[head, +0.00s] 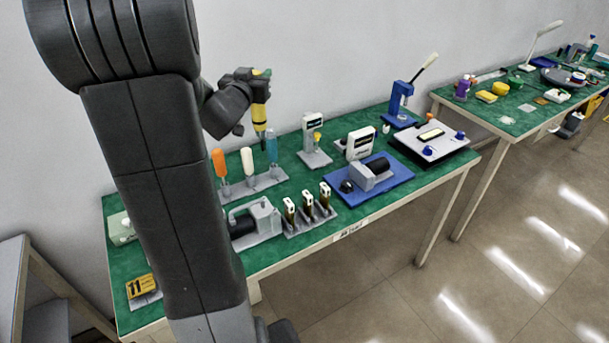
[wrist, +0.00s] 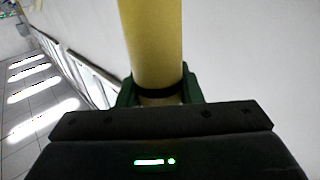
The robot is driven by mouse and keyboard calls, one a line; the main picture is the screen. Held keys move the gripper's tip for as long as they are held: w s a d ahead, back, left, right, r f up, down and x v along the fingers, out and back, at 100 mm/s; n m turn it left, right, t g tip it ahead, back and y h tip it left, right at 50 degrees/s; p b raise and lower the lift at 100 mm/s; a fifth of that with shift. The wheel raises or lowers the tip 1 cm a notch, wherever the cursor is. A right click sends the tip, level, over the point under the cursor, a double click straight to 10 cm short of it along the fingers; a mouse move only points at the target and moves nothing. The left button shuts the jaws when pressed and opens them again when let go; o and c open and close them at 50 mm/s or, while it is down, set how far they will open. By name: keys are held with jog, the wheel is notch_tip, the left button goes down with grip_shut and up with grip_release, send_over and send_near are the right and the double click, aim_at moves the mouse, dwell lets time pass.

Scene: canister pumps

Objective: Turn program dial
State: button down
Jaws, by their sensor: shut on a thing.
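My gripper (head: 262,75) is shut on a yellow tool (head: 259,113) with a dark band, held upright above the back of the near table. In the wrist view, the green fingers of my gripper (wrist: 158,92) close around the yellow tool (wrist: 150,40). A white box with blue knobs (head: 432,141) stands at the table's right end, well away from my gripper. I cannot tell which knob is the program dial, nor how it is turned.
A rack (head: 252,186) holds orange, white and blue handles below the yellow tool. A grey pump (head: 255,221), a blue base plate (head: 398,179) and a blue lever press (head: 400,108) stand on the green table. A second table (head: 515,120) is farther right.

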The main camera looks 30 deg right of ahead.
jog(key=f, duration=0.1)
jog(key=b, duration=0.5)
send_over(260, 135)
jog(key=x, duration=0.3)
notch_tip(260, 135, down, 5)
jog(key=shift+s+a+r, duration=0.1)
jog(key=shift+s, duration=0.1)
notch_tip(260, 135, down, 10)
jog(key=shift+f+b, duration=0.1)
jog(key=shift+b, duration=0.35)
jog(key=shift+f, duration=0.1)
jog(key=c, duration=1)
grip_release()
jog(key=b+v, duration=0.1)
jog(key=v, duration=1.1)
jog(key=shift+a, duration=0.1)
jog(key=shift+c, duration=0.4)
